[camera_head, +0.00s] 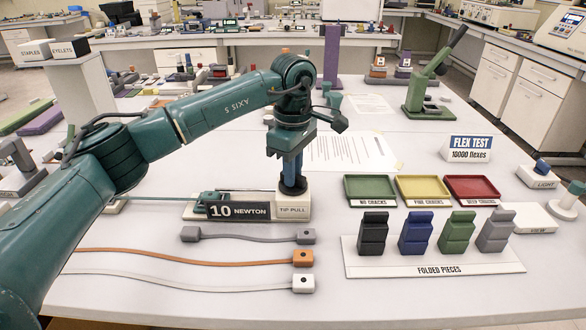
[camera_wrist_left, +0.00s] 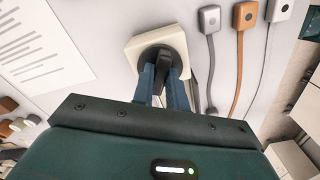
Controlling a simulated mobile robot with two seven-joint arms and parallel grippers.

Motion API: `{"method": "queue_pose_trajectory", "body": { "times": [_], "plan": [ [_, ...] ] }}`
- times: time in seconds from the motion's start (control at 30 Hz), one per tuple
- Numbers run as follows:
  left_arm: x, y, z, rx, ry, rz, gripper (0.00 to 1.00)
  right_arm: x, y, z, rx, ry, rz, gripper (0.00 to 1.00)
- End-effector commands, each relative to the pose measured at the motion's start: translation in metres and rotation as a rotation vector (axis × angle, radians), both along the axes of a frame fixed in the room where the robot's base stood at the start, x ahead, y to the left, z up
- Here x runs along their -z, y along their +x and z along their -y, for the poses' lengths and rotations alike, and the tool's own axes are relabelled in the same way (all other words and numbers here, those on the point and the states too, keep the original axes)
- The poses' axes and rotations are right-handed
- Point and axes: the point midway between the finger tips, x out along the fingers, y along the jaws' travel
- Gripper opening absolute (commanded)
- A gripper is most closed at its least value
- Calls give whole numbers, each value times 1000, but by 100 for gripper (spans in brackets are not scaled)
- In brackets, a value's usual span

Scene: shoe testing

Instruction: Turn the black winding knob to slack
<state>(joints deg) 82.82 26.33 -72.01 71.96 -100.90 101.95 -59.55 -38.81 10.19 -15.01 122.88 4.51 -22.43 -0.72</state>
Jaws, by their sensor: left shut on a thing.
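My left gripper (camera_head: 292,180) reaches down from above onto the white tip pull block (camera_head: 294,206). Its blue fingers are shut on the black winding knob (camera_head: 293,190), which stands on top of that block. In the left wrist view the two fingers (camera_wrist_left: 163,84) grip either side of the black knob (camera_wrist_left: 162,56), and the white block (camera_wrist_left: 137,46) shows around it. A dark display reading 10 NEWTON (camera_head: 238,210) sits left of the block, with a teal clamp (camera_head: 211,199) behind it. A teal strap (camera_head: 150,198) runs left from the clamp. My right gripper is not in view.
Grey (camera_head: 250,236), orange (camera_head: 200,261) and white (camera_head: 190,284) straps lie in front. Green (camera_head: 369,202), yellow (camera_head: 422,201) and red (camera_head: 472,202) trays and a folded pieces board (camera_head: 435,270) stand to the right. A paper sheet (camera_head: 345,152) lies behind the gripper.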

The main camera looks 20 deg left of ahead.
Motion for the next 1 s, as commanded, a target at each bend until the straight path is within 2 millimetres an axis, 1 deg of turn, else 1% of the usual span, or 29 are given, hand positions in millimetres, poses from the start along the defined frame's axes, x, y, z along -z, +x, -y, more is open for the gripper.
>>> {"method": "queue_pose_trajectory", "body": {
  "times": [1.0],
  "plan": [
    [-1, 0, 0, -968, -1, 1, 0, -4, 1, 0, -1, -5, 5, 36]
  ]
}}
